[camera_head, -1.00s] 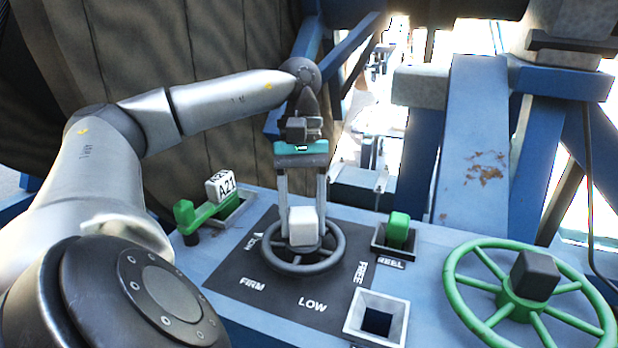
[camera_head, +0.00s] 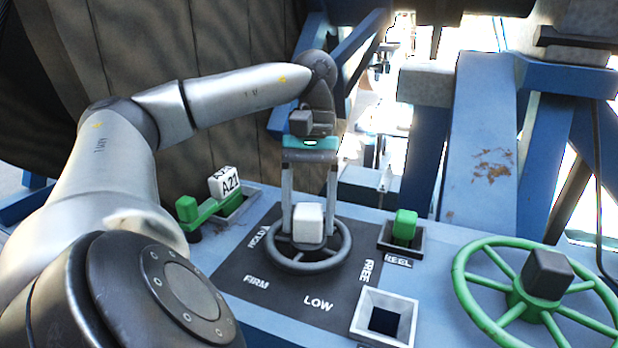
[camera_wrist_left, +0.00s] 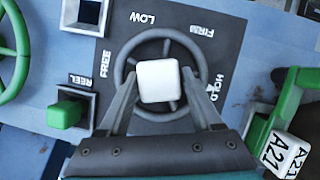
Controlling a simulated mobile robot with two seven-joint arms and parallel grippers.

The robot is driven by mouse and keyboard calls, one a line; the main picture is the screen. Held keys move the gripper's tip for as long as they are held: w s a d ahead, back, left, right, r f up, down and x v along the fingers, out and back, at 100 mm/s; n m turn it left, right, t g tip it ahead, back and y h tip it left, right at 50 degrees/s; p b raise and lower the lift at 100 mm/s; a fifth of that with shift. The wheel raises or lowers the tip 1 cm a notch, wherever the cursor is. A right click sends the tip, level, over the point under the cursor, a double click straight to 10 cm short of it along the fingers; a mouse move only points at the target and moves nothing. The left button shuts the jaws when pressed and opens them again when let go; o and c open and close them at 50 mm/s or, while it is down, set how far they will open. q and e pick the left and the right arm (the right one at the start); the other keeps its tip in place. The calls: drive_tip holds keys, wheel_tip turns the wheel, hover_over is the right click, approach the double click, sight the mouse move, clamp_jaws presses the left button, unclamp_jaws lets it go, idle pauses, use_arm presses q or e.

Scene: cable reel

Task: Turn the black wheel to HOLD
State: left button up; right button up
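The black wheel (camera_head: 268,255) lies on a dark plate marked HOLD, FIRM, LOW and FREE, with a white block (camera_head: 309,222) at its hub. My left gripper (camera_head: 309,228) points down over the hub, with one finger on each side of the block. A narrow gap shows beside each finger, so it looks slightly open around the block. In the left wrist view the white block (camera_wrist_left: 158,80) sits between the fingers, and a white triangle mark shows beside the HOLD label (camera_wrist_left: 200,84). My right gripper is not in view.
A green wheel (camera_head: 470,300) with a dark hub block is at the right. A green block (camera_head: 405,225) stands in a holder marked REEL. An empty square socket (camera_head: 405,307) is in front of it. A green lever (camera_head: 210,208) and a white A21 block (camera_head: 224,183) are at the left.

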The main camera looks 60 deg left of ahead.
use_arm(q)
drive_tip(key=shift+o, duration=1.2)
drive_tip(key=shift+w+r, duration=0.15)
drive_tip(key=shift+r, duration=0.15)
drive_tip(key=p+v, duration=1.4)
drive_tip(key=p, duration=0.3)
drive_tip(key=shift+a+r, duration=0.15)
drive_tip(key=shift+r, duration=0.15)
